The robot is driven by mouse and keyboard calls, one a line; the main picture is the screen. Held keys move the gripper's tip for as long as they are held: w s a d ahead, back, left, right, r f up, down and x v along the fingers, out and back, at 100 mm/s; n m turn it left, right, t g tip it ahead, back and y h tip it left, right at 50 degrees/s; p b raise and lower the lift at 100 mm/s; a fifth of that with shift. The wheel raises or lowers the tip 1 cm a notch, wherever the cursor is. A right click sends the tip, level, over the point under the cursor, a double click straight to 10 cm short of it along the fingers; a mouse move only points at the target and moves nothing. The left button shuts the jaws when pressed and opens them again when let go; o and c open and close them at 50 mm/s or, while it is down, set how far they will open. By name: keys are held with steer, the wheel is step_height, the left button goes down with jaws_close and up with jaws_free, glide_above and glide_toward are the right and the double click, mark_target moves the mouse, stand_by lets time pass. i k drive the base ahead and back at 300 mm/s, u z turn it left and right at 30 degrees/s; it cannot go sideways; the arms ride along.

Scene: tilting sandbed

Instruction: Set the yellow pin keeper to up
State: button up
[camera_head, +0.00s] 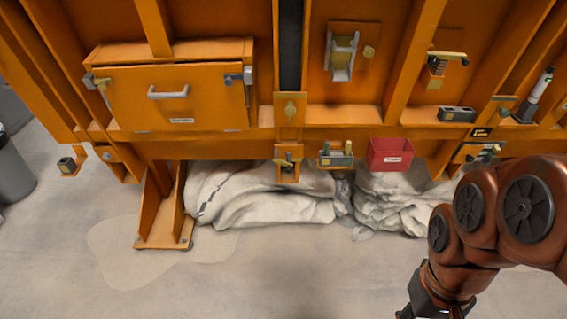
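Several small yellow fittings show on the orange frame, and I cannot tell for sure which is the pin keeper. A yellow-topped spring latch (447,56) sits at the upper right. Their exact up or down settings are too small to read. My gripper (428,302) shows only in part at the bottom right, well below and apart from these fittings; its fingertips are not visible.
An orange hatch with a white handle (168,93) is at the left. A red bin (390,155) and a small holder with pegs (336,157) hang on the lower beam. White sacks (265,193) lie beneath. The floor in front is clear.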

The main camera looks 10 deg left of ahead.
mark_target(289, 165)
steer(key=u, duration=0.55)
steer(key=k, duration=0.65)
steer(key=u, duration=1.05)
steer(key=i, duration=0.95)
steer(key=z, duration=0.6)
